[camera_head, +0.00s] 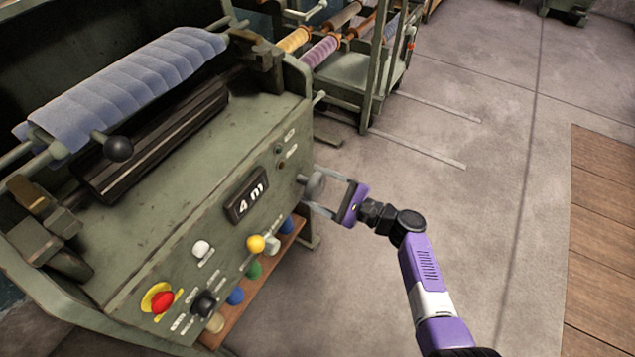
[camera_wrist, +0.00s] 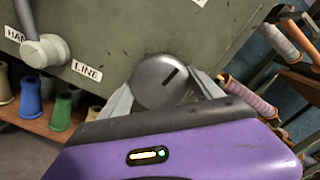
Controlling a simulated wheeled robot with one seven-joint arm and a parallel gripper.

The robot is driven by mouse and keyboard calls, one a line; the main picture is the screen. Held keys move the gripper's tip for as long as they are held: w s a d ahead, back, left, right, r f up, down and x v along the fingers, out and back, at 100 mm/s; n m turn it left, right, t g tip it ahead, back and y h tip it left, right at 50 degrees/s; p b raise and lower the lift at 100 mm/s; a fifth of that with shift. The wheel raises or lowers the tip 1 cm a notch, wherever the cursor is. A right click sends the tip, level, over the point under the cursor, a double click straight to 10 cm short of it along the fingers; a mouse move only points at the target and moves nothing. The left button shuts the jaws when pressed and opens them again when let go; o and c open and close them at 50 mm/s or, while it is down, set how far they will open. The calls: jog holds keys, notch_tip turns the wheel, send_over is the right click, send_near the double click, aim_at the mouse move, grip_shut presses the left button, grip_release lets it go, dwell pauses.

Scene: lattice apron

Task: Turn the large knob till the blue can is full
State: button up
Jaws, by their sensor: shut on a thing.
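The large grey round knob (camera_head: 315,184) is on the right part of the green machine's (camera_head: 150,215) front panel. In the wrist view the knob (camera_wrist: 160,80) shows a dark slot mark on its face, slanting up to the right. My gripper (camera_head: 317,190) is shut on the knob, one finger on each side of it; the fingers (camera_wrist: 164,88) also show in the wrist view. I see no clear blue can; blue cone-shaped pieces (camera_head: 235,297) stand on a low shelf. The machine's display (camera_head: 247,199) reads 4 m.
A blue cloth roll (camera_head: 125,85) lies across the machine's top. The panel also has a red button (camera_head: 162,301), a yellow knob (camera_head: 256,244), a white knob (camera_head: 202,249) and a black knob (camera_head: 204,304). A rack with spools (camera_head: 320,52) stands behind. Floor at right is clear.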

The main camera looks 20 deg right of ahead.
jog(key=shift+m+p, duration=0.9)
jog(key=shift+m, duration=1)
jog(key=shift+f, duration=0.1)
jog(key=o, duration=1.4)
jog(key=p+v, duration=0.1)
jog(key=v, duration=0.7)
